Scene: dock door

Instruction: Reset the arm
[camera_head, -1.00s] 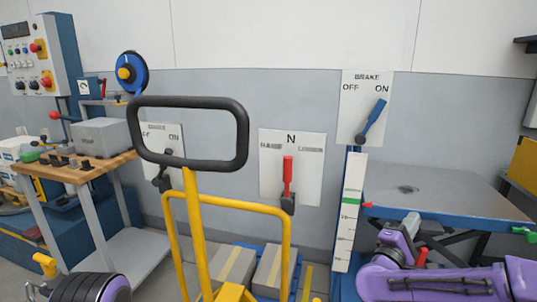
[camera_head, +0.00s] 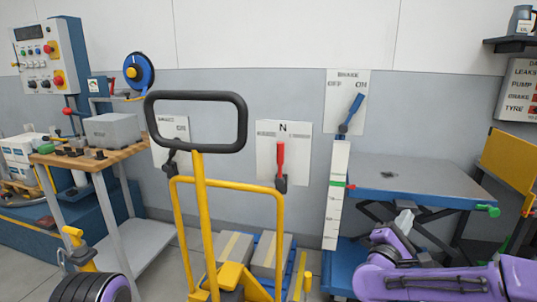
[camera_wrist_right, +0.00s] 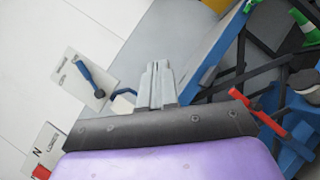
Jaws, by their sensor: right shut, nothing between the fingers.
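My right arm, purple and black, comes in at the lower right of the head view. Its gripper (camera_head: 404,222) points up and away, in front of the blue lift table (camera_head: 420,190). In the right wrist view the grey fingers of the right gripper (camera_wrist_right: 157,84) are together with nothing between them. Part of my left arm, with black ribs and purple, shows at the bottom left of the head view; its gripper is out of view.
A yellow pallet truck with a black loop handle (camera_head: 195,97) stands in front. Behind it are a red lever (camera_head: 281,158) and a blue brake lever (camera_head: 352,112) on wall plates. A wooden-topped bench (camera_head: 95,157) stands left. A yellow panel (camera_head: 508,168) stands right.

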